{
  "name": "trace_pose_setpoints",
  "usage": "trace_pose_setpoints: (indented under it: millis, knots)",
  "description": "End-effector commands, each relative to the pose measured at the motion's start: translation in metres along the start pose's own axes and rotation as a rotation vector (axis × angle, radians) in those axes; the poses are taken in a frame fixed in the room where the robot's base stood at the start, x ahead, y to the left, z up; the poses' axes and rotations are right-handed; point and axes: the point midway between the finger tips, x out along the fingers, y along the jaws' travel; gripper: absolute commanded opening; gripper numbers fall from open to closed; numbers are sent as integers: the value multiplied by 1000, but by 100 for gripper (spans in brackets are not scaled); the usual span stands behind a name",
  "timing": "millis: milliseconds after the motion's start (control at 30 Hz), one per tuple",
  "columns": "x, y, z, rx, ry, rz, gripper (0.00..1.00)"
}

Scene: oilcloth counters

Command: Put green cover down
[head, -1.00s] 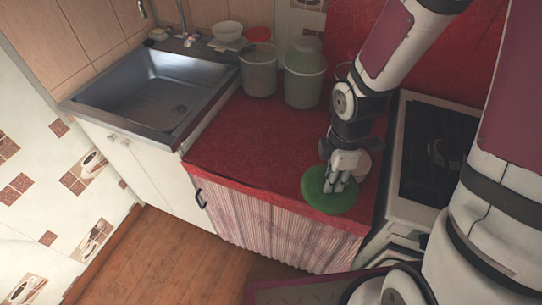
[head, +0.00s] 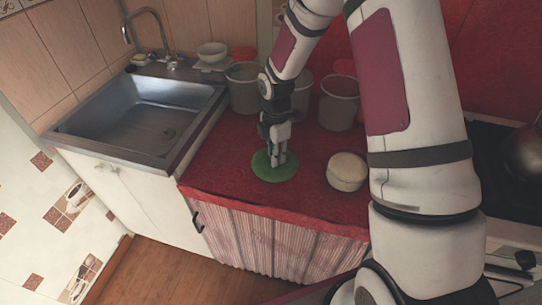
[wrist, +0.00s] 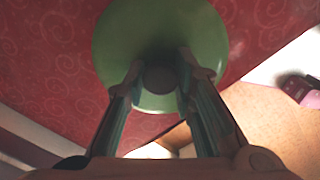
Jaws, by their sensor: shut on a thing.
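The green cover (head: 263,172) is a round disc low over the red counter, near the counter's middle in the head view. My gripper (head: 279,160) points down at it from above. In the wrist view the green cover (wrist: 120,45) fills the top middle, and my gripper's fingers (wrist: 160,78) are shut on its dark round knob (wrist: 159,79). I cannot tell whether the cover touches the counter or hangs slightly above it.
A round cream-coloured pot (head: 347,172) stands on the red counter (head: 222,172) to the right of the cover. Pale buckets (head: 338,104) stand along the back. A metal sink (head: 140,115) is at the left. Free counter lies left of the cover.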

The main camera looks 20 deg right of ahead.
Motion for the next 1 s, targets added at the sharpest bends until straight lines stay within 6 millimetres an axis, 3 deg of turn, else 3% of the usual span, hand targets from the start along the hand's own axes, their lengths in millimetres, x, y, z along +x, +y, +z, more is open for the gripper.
trace_pose_setpoints:
  millis: [200, 567, 933, 967, 1000]
  knots:
    - [2, 25, 3, 2, 0, -1, 0]
    - [36, 25, 3, 1, 0, -3, 0]
    - [41, 26, 3, 1, 0, -1, 0]
    - [41, 26, 3, 1, 0, 0, 29]
    - [40, 26, 3, 1, 0, 0, 38]
